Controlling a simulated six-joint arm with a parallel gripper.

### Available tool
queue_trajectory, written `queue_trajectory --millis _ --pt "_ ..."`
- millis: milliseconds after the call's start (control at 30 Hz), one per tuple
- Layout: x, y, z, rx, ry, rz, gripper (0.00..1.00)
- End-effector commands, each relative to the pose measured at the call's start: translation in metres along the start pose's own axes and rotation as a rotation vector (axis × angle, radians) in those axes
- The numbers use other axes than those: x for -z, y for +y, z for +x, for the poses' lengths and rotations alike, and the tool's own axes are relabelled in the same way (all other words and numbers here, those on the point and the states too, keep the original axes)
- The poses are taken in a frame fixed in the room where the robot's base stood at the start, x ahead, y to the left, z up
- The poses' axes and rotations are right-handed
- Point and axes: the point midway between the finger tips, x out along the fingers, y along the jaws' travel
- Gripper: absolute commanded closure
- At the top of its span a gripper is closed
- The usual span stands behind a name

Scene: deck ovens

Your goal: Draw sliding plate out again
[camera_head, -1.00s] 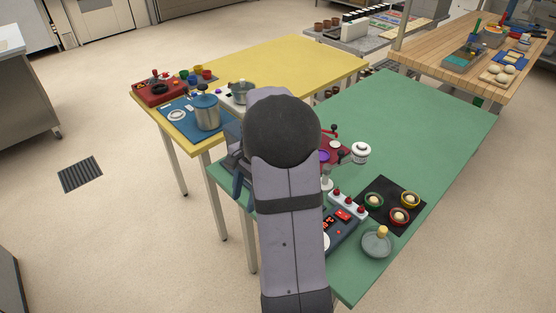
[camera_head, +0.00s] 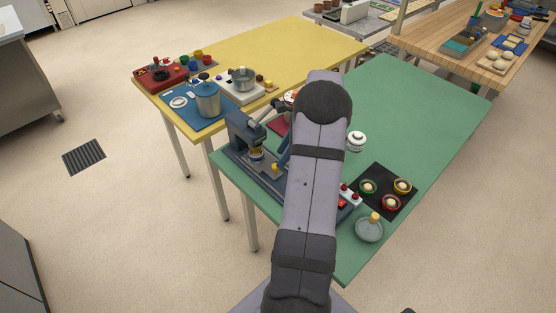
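A dark blue press-like machine (camera_head: 238,130) stands at the left end of the green table. Its long dark base (camera_head: 262,178) runs toward the lower right and passes behind my arm. A small round piece with a yellow rim (camera_head: 256,154) sits under the machine's head, and a yellow knob (camera_head: 275,167) is beside it on the base. I cannot make out the edges of the sliding plate or how far it is out. My arm covers the right part of the machine. My gripper is hidden behind the arm.
The green table (camera_head: 420,115) is clear toward the back. The yellow table (camera_head: 290,45) adjoins, with a blue mat and pot (camera_head: 208,98).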

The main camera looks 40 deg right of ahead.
Motion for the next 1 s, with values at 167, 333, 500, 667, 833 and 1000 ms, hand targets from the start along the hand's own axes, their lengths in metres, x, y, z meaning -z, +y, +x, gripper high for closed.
queue_trajectory --millis 167,333,500,667,833,1000 --pt "-0.001 0.001 0.022 -0.004 0.001 0.0 0.62" --pt "-0.001 0.001 0.038 -0.002 0.0 -0.001 0.62" --pt "0.0 0.0 0.043 0.0 0.001 -0.002 0.62" --pt "0.0 0.0 0.044 0.0 0.001 -0.002 0.62" --pt "0.0 0.0 0.044 0.0 0.001 -0.002 0.89" --pt "0.0 0.0 0.044 0.0 0.001 -0.002 1.0"
